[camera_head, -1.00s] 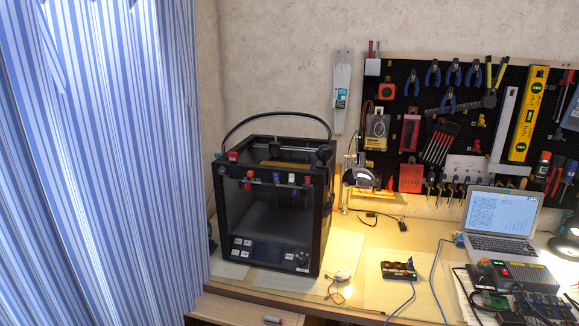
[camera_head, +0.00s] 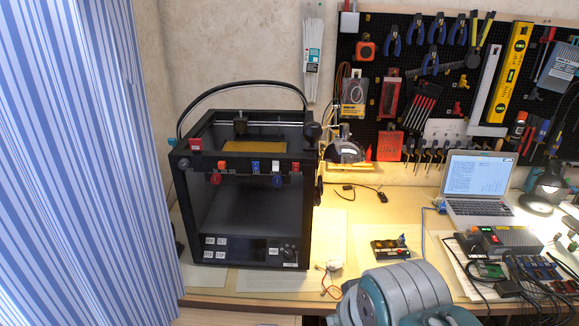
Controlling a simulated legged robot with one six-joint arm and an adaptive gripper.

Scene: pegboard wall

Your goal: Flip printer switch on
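The black 3D printer (camera_head: 247,190) stands on the left of the workbench, its open front facing me. Its front lower panel (camera_head: 248,249) has white buttons on the left, a dark screen in the middle and a knob at the right. Red, white and blue parts sit along its upper front bar. I cannot make out which part is the power switch. A grey and teal link of my arm shows at the bottom right of centre. My gripper is outside the view.
A striped blue curtain (camera_head: 75,160) hangs at the left. On the bench right of the printer are a small red-and-black device (camera_head: 394,248), an open laptop (camera_head: 478,190), a grey box (camera_head: 506,240) and tangled cables. A tool pegboard (camera_head: 455,85) hangs behind.

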